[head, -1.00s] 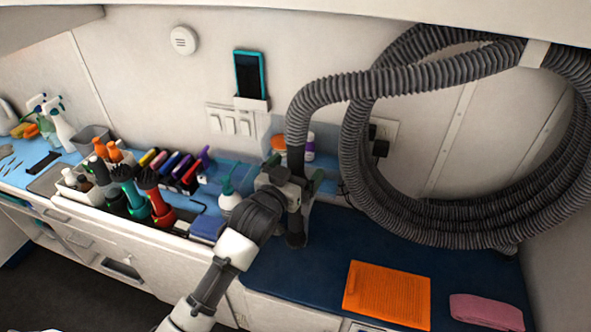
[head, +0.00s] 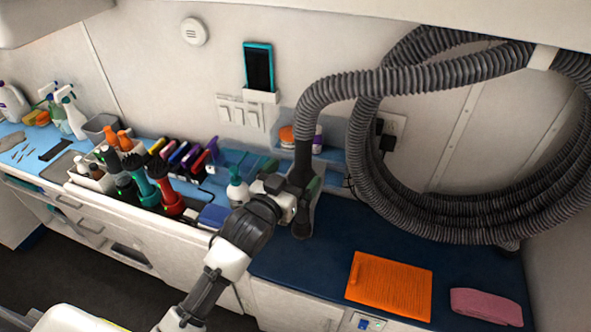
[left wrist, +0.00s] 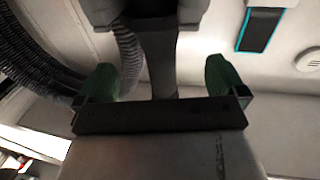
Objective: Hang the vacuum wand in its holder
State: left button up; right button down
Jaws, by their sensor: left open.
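The vacuum wand (head: 304,160) is a dark tube at the end of the ribbed grey hose. It stands nearly upright near the wall, its lower end close to the dark blue counter top. My left gripper (head: 300,187) is at the wand's middle, coming from the front left. In the left wrist view my left gripper (left wrist: 163,80) is open, its green fingertips well apart, with a dark tube, seemingly the wand (left wrist: 158,55), between them and a gap on each side. The holder cannot be clearly made out; the gripper and wand cover that area. My right gripper is not in view.
The hose (head: 370,190) hangs in big loops on the right. A phone (head: 258,68) hangs on the wall.

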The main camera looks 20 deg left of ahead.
pick_arm(q)
jog(key=shift+p+v, duration=0.85)
jog(key=shift+v, duration=1.8)
jog(key=s+a+f+g+y+b, duration=0.1)
jog(key=s+f+g+b, duration=0.15)
jog(key=f, duration=1.05)
jog(key=s+a+f+g+y+b, duration=0.1)
jog(key=s+f+g, duration=0.25)
jog(key=f, duration=0.95)
jog(key=s+a+f+g+y+b, duration=0.1)
jog(key=s+a+f+g, duration=0.15)
jog(key=f, duration=1.05)
jog(key=s+f+g+b, duration=0.1)
jog(key=s+f+g, duration=0.1)
jog(key=s+f, duration=0.5)
jog(key=s+a+f+g+b, duration=0.1)
jog(key=s+f+g, duration=0.2)
jog(key=s+f, duration=0.5)
jog(key=s+a+f+g+y+b, duration=0.1)
jog(key=s+f, duration=0.6)
jog(key=s, duration=1)
jog(key=shift+s+f+g+b, duration=0.25)
jog(key=shift+g+b, duration=0.25)
jog(key=shift+g, duration=0.55)
jog(key=shift+w, duration=0.1)
